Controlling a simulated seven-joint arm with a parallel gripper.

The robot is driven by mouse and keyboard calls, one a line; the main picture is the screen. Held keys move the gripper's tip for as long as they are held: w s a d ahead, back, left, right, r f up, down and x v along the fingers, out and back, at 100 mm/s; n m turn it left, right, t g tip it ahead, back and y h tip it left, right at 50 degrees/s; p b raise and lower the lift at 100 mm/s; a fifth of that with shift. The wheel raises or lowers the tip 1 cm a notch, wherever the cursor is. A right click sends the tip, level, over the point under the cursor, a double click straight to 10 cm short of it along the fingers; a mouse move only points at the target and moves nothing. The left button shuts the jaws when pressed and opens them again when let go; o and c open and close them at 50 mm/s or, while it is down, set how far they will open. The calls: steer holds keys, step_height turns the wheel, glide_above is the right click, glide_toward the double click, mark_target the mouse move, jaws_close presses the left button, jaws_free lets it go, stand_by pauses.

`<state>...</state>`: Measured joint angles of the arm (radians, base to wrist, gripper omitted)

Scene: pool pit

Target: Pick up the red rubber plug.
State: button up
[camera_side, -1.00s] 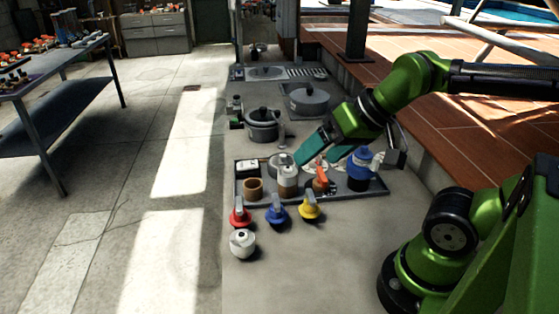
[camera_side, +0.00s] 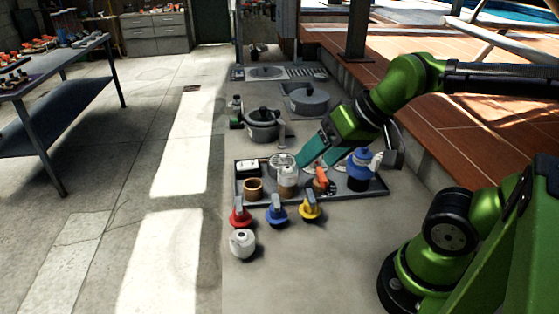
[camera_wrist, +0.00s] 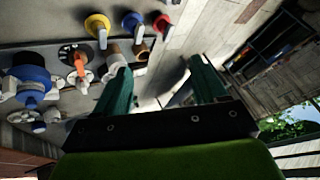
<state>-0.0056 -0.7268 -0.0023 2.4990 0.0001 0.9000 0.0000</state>
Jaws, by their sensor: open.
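The one clearly red piece on the bench is a small round-based part with a grey lever-like top (camera_side: 240,212), at the front left of a row of three; I cannot tell whether it is rubber. It also shows at the top of the wrist view (camera_wrist: 162,24). My gripper (camera_side: 314,161) has teal fingers and hangs over the back of the grey tray, behind and to the right of the red piece. In the wrist view my gripper (camera_wrist: 160,66) is open, with nothing between its fingers.
Blue (camera_side: 277,212) and yellow (camera_side: 309,208) parts of like shape stand beside it. A white round object (camera_side: 242,242) is in front. The grey tray (camera_side: 285,202) holds a brown cup, a white-topped jar, an orange-handled part and a blue-topped canister (camera_side: 360,165). Pots stand behind.

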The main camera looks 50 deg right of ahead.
steer(key=w+f+n+g+y, duration=0.1)
steer(key=w+f+n+g, duration=0.1)
steer(key=w+f+n, duration=0.65)
steer(key=shift+w+a+f+n, duration=0.4)
steer(key=shift+w+a+f, duration=0.3)
steer(key=shift+w+f, duration=1.05)
steer(key=shift+w+a+f+n, duration=0.35)
steer(key=shift+w+a+f, duration=0.65)
steer(key=shift+f, duration=1.3)
steer(key=shift+w+a+f+n, duration=0.45)
steer(key=shift+w+f, duration=1.25)
steer(key=shift+f, duration=0.3)
steer(key=c, duration=0.7)
steer(key=shift+c, duration=0.2)
steer(key=shift+r, duration=0.1)
steer(key=shift+r, duration=4.95)
